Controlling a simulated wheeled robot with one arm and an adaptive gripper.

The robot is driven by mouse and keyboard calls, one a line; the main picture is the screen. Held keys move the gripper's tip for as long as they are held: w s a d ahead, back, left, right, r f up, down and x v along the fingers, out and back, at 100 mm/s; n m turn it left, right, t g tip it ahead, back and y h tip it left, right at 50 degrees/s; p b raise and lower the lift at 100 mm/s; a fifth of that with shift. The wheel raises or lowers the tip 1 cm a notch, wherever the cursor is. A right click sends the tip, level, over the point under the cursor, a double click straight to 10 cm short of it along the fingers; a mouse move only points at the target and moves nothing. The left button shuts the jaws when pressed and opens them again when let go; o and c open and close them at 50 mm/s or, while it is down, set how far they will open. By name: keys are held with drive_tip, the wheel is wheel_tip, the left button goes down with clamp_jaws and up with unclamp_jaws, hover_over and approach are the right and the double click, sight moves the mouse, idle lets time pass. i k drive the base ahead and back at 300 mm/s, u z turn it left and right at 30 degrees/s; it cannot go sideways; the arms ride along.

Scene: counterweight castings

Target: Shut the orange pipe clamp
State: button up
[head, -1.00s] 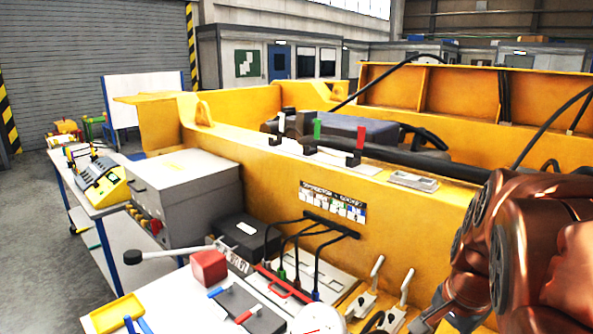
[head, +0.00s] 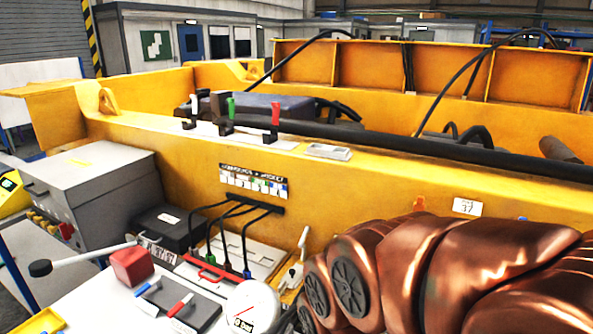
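I cannot make out a clearly orange pipe clamp in the head view. Three small upright levers stand on the yellow beam: a white one (head: 194,105), a green one (head: 231,108) and a red one (head: 275,113), with dark brackets at their bases. A small orange-red tip (head: 419,203) shows just above my copper arm, at the beam's face; what it belongs to is hidden. My arm fills the lower right and covers whatever is behind it. My gripper is not in view.
A yellow beam (head: 185,160) with a black hose (head: 400,143) runs across the middle. Before it are a grey box (head: 95,190), a black case (head: 166,229), a red block (head: 132,266), a round dial gauge (head: 250,307) and a long black-knobbed lever (head: 90,258).

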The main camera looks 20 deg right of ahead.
sight(418, 205)
drive_tip(key=u, duration=0.05)
drive_tip(key=k, duration=0.5)
drive_tip(key=z, duration=0.7)
drive_tip(key=i, duration=0.45)
drive_tip(key=z, duration=0.55)
